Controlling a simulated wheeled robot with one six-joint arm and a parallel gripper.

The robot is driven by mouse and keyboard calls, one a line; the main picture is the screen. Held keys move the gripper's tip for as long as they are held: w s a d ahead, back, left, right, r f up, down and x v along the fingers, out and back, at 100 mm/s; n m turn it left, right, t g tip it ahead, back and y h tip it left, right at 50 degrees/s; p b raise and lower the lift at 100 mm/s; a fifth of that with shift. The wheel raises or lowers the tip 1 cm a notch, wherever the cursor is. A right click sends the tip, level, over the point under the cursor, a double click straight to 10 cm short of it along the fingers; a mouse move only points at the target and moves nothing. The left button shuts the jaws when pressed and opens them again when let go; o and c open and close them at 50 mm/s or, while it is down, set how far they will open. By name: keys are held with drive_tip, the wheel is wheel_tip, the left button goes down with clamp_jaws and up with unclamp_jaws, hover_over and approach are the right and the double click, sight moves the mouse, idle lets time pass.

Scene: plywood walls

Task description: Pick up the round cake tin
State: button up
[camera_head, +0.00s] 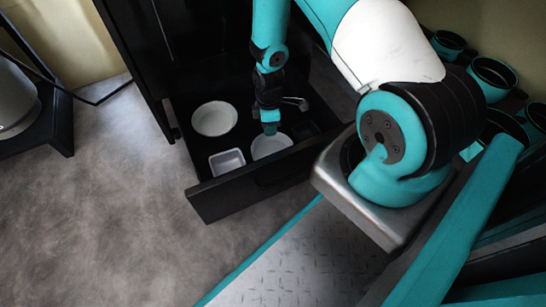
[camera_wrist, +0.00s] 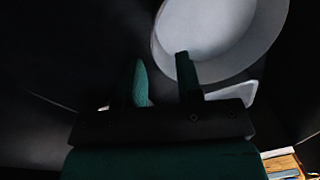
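Two round white vessels sit in the open black drawer in the head view: one at the back left (camera_head: 214,118) and one farther right (camera_head: 271,146). I cannot tell which is the cake tin. My gripper (camera_head: 269,128) points down at the back edge of the right one. In the wrist view, a large round white vessel (camera_wrist: 235,30) fills the upper right. My gripper (camera_wrist: 162,75) is open there; one finger overlaps the vessel's rim and the other is outside it. Nothing shows between the fingers. Contact with the rim cannot be told.
A white rectangular dish (camera_head: 227,163) lies at the drawer's front left. The drawer front (camera_head: 245,188) and its side walls stand close around the vessels. A grey metal item (camera_head: 296,103) lies behind my gripper. Open grey floor (camera_head: 110,200) is to the left.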

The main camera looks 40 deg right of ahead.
sight(269, 138)
wheel_tip(269, 138, down, 5)
drive_tip(key=b, duration=0.4)
drive_tip(key=shift+f+b, duration=0.1)
drive_tip(key=shift+b, duration=0.2)
clamp_jaws()
